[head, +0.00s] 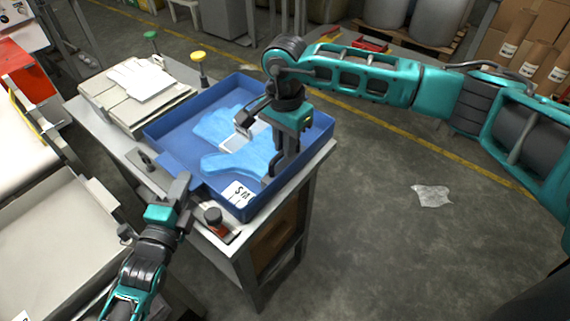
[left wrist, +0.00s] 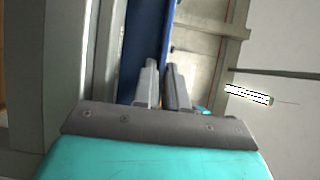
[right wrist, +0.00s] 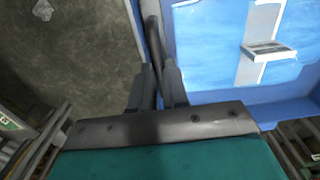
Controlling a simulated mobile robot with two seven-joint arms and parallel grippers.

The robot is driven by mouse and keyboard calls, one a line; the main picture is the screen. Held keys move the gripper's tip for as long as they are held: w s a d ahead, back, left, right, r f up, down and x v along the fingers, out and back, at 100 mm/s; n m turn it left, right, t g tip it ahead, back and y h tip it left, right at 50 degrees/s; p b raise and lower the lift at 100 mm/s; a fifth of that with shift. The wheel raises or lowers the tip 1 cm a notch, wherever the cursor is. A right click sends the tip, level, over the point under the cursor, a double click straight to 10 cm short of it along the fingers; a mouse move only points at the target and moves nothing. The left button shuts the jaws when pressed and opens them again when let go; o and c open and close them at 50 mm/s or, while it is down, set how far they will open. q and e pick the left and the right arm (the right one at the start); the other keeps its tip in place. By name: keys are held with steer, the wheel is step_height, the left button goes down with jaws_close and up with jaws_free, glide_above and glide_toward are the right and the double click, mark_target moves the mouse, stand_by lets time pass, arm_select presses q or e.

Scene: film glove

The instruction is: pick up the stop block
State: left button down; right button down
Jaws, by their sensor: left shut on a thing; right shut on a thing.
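I cannot tell for certain which thing is the stop block. A dark knob-topped piece with red at its base (head: 214,220) stands on the table by the front corner of the blue tray. A small grey plate with a knob (head: 145,163) lies left of the tray. My left gripper (head: 183,188) is shut on the front-left wall of the blue tray (head: 166,166); its fingers show close together in the left wrist view (left wrist: 162,82).
Light blue gloves (head: 222,125) and a small white-and-grey item (head: 241,137) lie in the tray. A stack of flat beige pieces (head: 130,88), with yellow (head: 198,60) and green (head: 150,36) knobs nearby, is at the back.

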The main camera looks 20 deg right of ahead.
step_height(320, 180, up, 10)
steer(key=shift+r, duration=0.15)
stand_by(0.5)
arm_select(q)
steer(key=c, duration=1.1)
jaws_free()
